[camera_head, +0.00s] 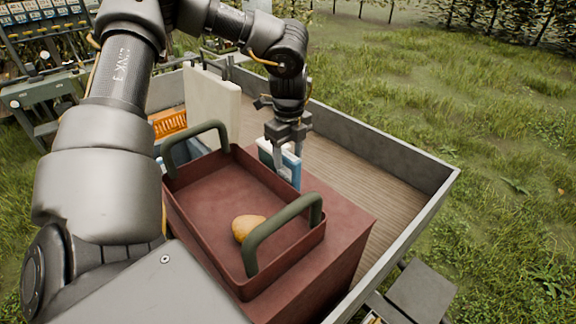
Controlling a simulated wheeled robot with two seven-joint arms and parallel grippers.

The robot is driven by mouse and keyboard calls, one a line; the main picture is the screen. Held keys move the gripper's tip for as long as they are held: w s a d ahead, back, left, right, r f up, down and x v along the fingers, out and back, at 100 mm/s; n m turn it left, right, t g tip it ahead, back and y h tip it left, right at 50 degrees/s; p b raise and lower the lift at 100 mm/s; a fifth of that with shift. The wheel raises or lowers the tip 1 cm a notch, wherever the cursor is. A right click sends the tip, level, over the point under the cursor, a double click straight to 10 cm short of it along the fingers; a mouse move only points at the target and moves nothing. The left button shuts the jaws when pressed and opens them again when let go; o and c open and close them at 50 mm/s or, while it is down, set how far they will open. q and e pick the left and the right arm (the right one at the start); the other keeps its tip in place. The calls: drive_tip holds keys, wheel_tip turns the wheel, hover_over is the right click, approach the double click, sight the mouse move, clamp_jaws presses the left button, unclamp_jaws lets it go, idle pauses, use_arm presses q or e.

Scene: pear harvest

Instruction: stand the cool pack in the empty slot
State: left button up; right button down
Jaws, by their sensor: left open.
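A blue and white flat piece (291,172), which looks like the cool pack, stands upright just behind the far right rim of the red tray. The tray hides its lower part. My left gripper (281,154) points down over it with open jaws, its fingers at the piece's top. I cannot tell whether they touch it. The empty slot cannot be made out. My right gripper is not in view.
The red tray (200,205) has two green handles and holds a yellow pear (247,228). It sits on a red-brown box (343,222) in a grey-walled trailer (405,150). A cream panel (213,105) and an orange crate (168,122) stand behind. The wooden floor at right is clear.

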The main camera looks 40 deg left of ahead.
use_arm(q)
drive_tip(key=shift+f, duration=0.45)
drive_tip(key=shift+s, duration=0.1)
clamp_jaws()
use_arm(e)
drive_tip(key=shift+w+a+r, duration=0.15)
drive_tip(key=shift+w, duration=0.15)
